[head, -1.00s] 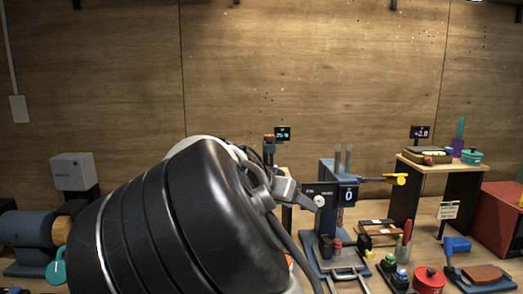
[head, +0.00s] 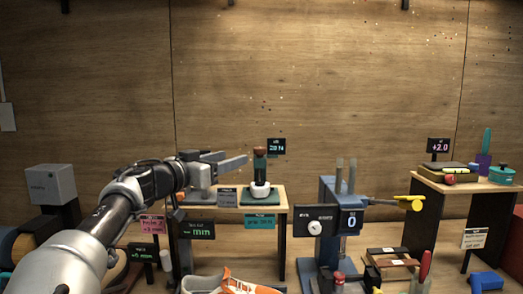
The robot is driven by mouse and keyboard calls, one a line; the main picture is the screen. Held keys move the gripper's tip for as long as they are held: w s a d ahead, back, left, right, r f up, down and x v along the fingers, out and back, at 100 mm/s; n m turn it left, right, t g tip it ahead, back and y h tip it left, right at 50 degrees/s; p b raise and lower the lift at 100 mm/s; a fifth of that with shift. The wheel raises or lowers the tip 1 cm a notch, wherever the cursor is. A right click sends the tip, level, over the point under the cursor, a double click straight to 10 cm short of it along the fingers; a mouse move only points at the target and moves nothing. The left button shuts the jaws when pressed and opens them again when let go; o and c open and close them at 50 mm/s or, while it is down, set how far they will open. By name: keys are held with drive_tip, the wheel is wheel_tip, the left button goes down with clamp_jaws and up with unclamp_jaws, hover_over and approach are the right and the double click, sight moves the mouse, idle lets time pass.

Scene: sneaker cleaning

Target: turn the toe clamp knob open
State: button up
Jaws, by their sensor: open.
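My gripper (head: 236,160) is open and empty, raised at left centre and pointing right, with its fingers above a small table. An orange and white sneaker (head: 240,287) shows at the bottom edge, mostly cut off, below and apart from my gripper. A blue upright device (head: 329,262) stands right of centre, with a round white knob (head: 315,228) on its left side and a "0" display (head: 350,222). I cannot tell whether this is the toe clamp knob. No clamp on the sneaker's toe can be made out.
The small table (head: 284,208) bears a white-based device (head: 258,189). Several dark signs (head: 197,230) stand at left. A yellow-tipped lever (head: 411,203) sticks out right of the blue device. A taller table (head: 470,187) with coloured items stands at right. The air above is free.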

sight(256, 151)
drive_tip(key=p+x, duration=0.1)
drive_tip(key=x, duration=1.3)
drive_tip(key=shift+w+d+f, duration=0.1)
drive_tip(key=shift+w+d, duration=0.1)
drive_tip(key=shift+w, duration=0.1)
drive_tip(key=c, duration=1)
drive_tip(key=shift+c, duration=0.2)
drive_tip(key=shift+f, duration=0.1)
